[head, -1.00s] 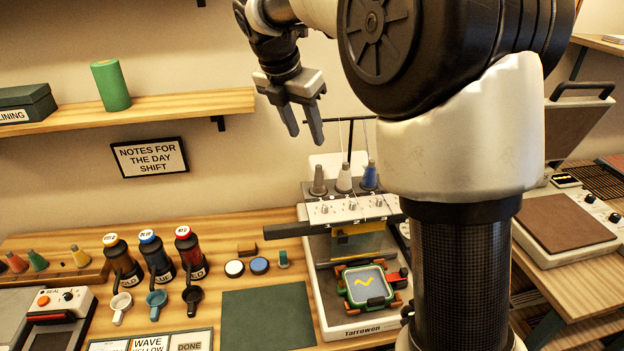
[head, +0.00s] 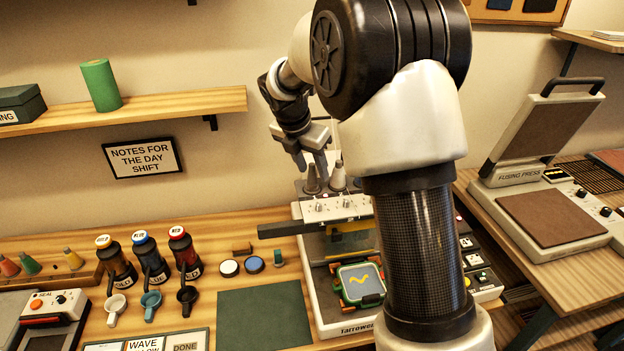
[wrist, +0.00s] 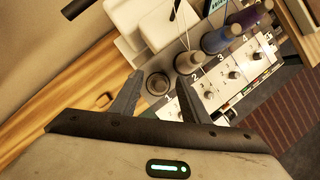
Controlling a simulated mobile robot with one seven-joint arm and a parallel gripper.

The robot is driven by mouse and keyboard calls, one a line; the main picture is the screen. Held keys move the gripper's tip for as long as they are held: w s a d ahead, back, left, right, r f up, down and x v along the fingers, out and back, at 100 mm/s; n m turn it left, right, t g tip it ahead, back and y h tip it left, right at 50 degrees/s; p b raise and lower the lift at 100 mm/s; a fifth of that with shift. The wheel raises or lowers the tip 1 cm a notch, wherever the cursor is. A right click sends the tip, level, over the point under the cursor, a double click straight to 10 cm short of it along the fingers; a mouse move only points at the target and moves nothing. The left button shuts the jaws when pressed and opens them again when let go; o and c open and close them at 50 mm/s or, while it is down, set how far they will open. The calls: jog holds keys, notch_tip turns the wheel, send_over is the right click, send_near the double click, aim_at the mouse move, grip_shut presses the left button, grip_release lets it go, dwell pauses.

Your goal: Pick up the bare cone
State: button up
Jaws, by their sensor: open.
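The bare cone (head: 312,181), grey-brown with no bright thread, stands upright as the leftmost of the cones on top of the embroidery machine (head: 300,212). My gripper (head: 311,165) is open just above it, pointing down. In the wrist view the bare cone (wrist: 157,84) shows between the two spread fingertips of my gripper (wrist: 158,82). Contact with the cone cannot be told. A white cone (wrist: 188,62) stands right beside it, close to the right finger.
In the wrist view a blue cone (wrist: 217,40) and a purple cone (wrist: 245,18) stand further along the row. A green cylinder (head: 100,85) stands on the wall shelf (head: 170,103). My arm hides the machine's right part.

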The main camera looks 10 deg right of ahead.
jog(key=shift+f, duration=0.15)
jog(key=shift+c, duration=0.3)
grip_shut()
